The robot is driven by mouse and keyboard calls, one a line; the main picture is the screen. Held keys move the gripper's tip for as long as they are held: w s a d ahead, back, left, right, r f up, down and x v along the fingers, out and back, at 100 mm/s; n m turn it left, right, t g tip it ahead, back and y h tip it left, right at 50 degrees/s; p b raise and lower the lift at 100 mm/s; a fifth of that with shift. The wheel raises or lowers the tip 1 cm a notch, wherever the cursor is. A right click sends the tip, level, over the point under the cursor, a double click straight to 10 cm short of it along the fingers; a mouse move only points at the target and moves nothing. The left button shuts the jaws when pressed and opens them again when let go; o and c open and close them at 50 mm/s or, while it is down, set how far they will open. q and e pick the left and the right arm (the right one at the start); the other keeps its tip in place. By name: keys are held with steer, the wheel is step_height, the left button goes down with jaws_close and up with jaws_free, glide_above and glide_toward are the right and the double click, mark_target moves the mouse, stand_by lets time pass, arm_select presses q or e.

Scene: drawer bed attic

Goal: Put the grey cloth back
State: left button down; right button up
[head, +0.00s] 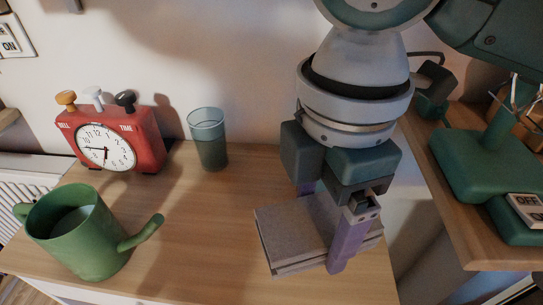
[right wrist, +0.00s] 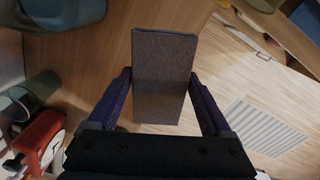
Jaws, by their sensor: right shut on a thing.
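The grey cloth (head: 292,232) is a folded, flat rectangular block at the right end of the wooden top in the head view. It also shows in the right wrist view (right wrist: 165,75), between the two purple fingers. My right gripper (head: 322,228) comes down from above and is shut on the cloth, one finger on its near side and the other partly hidden behind it. I cannot tell whether the cloth touches the wooden top or is just above it. My left gripper is not in view.
On the wooden top (head: 200,265) stand a red clock (head: 118,138), a teal glass (head: 208,140) and a green watering can (head: 82,235). The middle is clear. At the right, another wooden surface (head: 455,210) holds a green object with an OFF sign (head: 526,212).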

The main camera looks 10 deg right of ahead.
steer(key=b, duration=0.2)
glide_above(308, 278)
step_height(308, 278, down, 6)
steer(key=shift+s+f, duration=0.1)
steer(key=shift+s, duration=0.05)
steer(key=shift+f+b, duration=0.4)
steer(key=shift+f, duration=1.55)
steer(key=shift+f, duration=0.1)
steer(key=o, duration=1.1)
step_height(308, 278, up, 11)
steer(key=p, duration=0.3)
steer(key=shift+r+p, duration=0.2)
steer(key=shift+p, duration=0.1)
steer(key=shift+r, duration=0.45)
